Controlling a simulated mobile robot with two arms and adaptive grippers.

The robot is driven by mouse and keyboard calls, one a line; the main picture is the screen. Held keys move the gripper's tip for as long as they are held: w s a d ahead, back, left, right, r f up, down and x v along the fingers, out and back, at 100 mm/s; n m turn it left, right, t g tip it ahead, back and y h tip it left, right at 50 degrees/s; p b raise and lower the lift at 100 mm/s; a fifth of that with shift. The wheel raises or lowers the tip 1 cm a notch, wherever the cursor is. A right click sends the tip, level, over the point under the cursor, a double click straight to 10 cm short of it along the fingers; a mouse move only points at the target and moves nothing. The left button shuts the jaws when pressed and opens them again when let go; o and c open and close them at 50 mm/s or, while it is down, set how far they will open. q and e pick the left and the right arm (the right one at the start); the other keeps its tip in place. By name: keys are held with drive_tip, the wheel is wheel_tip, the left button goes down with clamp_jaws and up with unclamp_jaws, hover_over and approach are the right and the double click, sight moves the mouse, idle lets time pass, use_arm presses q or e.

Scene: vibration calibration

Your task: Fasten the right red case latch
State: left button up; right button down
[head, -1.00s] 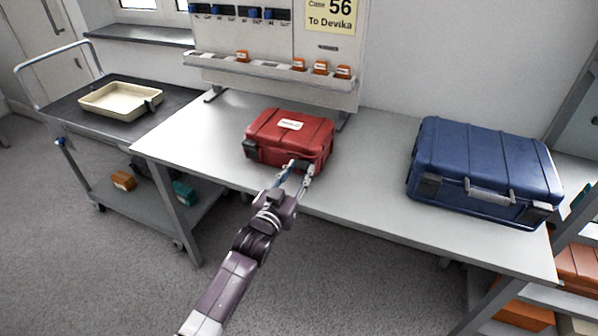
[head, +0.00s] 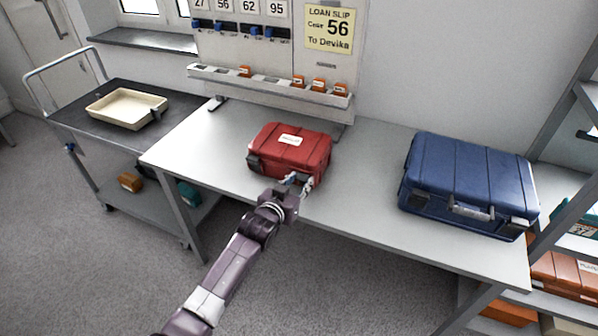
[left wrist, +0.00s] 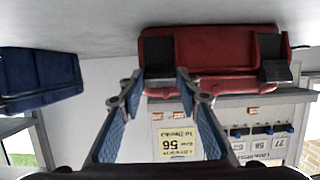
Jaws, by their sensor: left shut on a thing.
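The red case (head: 290,150) sits closed on the grey table, and it also shows upside down in the left wrist view (left wrist: 215,48). My left gripper (head: 298,180) is at the front right corner of the case. In the left wrist view my left gripper (left wrist: 160,84) has its two blue-padded fingers on either side of the dark right latch (left wrist: 158,54), shut on it. In the head view the fingers mostly hide this latch. The dark left latch (head: 253,163) is clear of the gripper; it also shows in the left wrist view (left wrist: 273,58). My right gripper is not in view.
A blue case (head: 465,180) stands on the table (head: 360,190) to the right. A trolley with a cream tray (head: 127,106) stands left. Shelves stand at the right edge.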

use_arm(q)
drive_tip(key=g+p, duration=0.1)
drive_tip(key=p, duration=0.1)
drive_tip(key=r+g+p, duration=0.1)
drive_tip(key=p, duration=0.1)
drive_tip(key=shift+w+d+r+y, duration=0.1)
drive_tip(key=shift+w+r+y, duration=0.1)
drive_tip(key=shift+w+y, duration=0.1)
drive_tip(key=shift+w+f+g+p, duration=0.1)
drive_tip(key=shift+g+p, duration=0.5)
drive_tip(key=shift+p, duration=0.35)
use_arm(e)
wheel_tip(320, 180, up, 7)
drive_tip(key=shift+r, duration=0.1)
use_arm(q)
drive_tip(key=o, duration=1.2)
drive_tip(key=shift+c, duration=0.2)
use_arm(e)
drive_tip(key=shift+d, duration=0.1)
use_arm(q)
drive_tip(key=v, duration=1.2)
drive_tip(key=shift+d, duration=0.2)
